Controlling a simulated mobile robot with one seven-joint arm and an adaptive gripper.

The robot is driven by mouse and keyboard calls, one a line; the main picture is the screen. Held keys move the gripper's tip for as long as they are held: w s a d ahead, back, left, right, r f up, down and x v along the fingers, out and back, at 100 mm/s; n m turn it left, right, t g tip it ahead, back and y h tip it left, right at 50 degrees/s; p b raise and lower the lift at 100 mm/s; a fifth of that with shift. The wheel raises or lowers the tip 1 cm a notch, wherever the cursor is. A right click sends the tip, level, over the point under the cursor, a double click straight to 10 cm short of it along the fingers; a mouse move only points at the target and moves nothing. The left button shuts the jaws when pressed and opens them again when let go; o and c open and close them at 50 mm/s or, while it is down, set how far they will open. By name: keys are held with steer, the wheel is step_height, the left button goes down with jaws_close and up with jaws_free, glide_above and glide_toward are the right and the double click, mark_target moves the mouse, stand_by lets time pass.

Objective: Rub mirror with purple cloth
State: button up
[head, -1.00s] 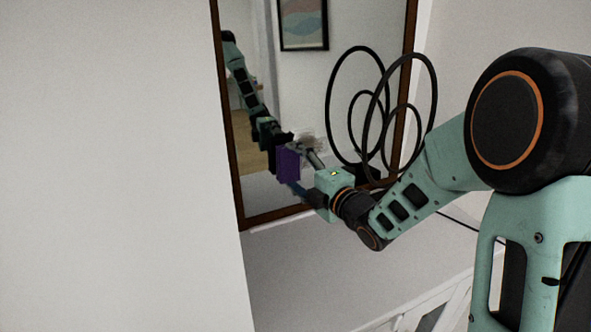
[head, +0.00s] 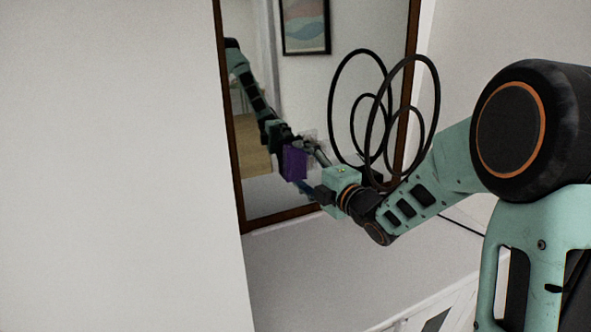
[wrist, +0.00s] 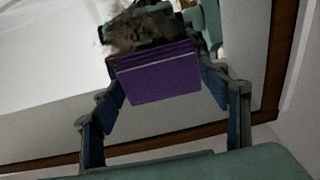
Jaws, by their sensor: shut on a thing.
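The mirror (head: 258,190) has a brown wooden frame and stands at the back in the head view; its glass also fills much of the wrist view (wrist: 50,125). My gripper (wrist: 162,82) is shut on the purple cloth (wrist: 160,84), a folded block between its two fingers. In the head view the cloth (head: 294,163) is at the lower middle of the mirror. A greyish-brown smudge (wrist: 135,30) shows just beyond the cloth in the wrist view. I cannot tell whether the cloth touches the glass. My arm's reflection shows in the mirror.
A black ring-shaped ornament (head: 433,80) stands close to my forearm, before the mirror's right side. A white wall (head: 110,160) fills the left. A pale ledge (head: 300,275) below the mirror looks mostly clear. A framed picture (head: 305,25) shows in the glass.

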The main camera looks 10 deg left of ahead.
steer(key=shift+w+d+b, duration=0.25)
steer(key=shift+w+d, duration=0.75)
steer(key=shift+d, duration=0.35)
steer(key=shift+w+d+b, duration=0.2)
steer(key=shift+w+d, duration=0.85)
steer(key=shift+d, duration=0.3)
steer(key=shift+w+d+b, duration=0.25)
steer(key=shift+w+d, duration=0.75)
steer(key=shift+d, duration=0.35)
steer(key=shift+w+f+b, duration=0.1)
steer(key=shift+b, duration=0.3)
steer(key=shift+a, duration=0.1)
